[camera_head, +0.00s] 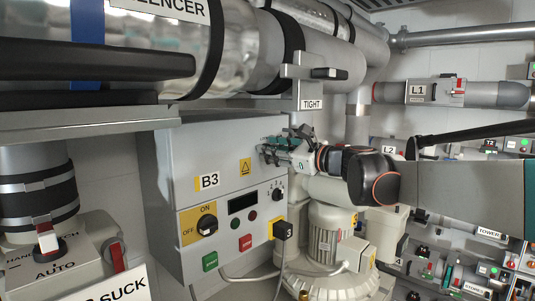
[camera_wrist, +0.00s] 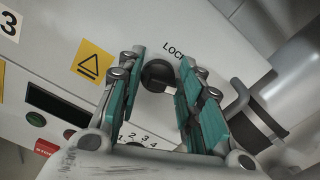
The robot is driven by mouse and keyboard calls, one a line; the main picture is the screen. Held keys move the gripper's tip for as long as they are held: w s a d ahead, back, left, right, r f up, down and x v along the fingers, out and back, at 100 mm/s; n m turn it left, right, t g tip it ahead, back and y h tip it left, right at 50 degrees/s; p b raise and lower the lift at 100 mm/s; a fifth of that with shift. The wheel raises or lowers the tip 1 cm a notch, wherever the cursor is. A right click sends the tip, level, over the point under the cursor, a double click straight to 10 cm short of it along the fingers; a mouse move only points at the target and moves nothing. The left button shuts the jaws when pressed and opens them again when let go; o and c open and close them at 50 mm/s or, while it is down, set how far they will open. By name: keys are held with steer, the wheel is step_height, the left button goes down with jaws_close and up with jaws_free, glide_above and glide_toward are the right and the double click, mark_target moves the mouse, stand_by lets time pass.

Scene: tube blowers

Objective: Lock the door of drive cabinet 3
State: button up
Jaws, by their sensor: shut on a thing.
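Drive cabinet 3 (camera_head: 170,150) is a grey box labelled B3, left of centre in the head view. Its door front also fills the upper left of the wrist view (camera_wrist: 60,65). A round black lock knob (camera_wrist: 157,75) sits below a LOCK label (camera_wrist: 173,49) near the door's right edge. My gripper (camera_head: 268,150) reaches the door's upper right corner from the right. In the wrist view its teal finger pads (camera_wrist: 162,72) stand on both sides of the knob and are shut on it. My fingers hide the knob in the head view.
The door carries an ON/OFF switch (camera_head: 207,225), a small dark display (camera_head: 242,202), buttons and a numbered dial (camera_head: 278,194). A plugged black connector (camera_head: 283,230) sticks out at lower right. The silencer pipe (camera_head: 230,50) runs above. A motor (camera_head: 325,235) stands below my arm.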

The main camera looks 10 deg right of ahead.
steer(key=shift+d+r+n, duration=0.1)
steer(key=shift+r+n, duration=0.05)
steer(key=shift+n, duration=0.85)
stand_by(0.4)
steer(key=o, duration=0.6)
steer(key=shift+o, duration=1.4)
steer(key=shift+w+d, duration=0.1)
steer(key=shift+w, duration=0.05)
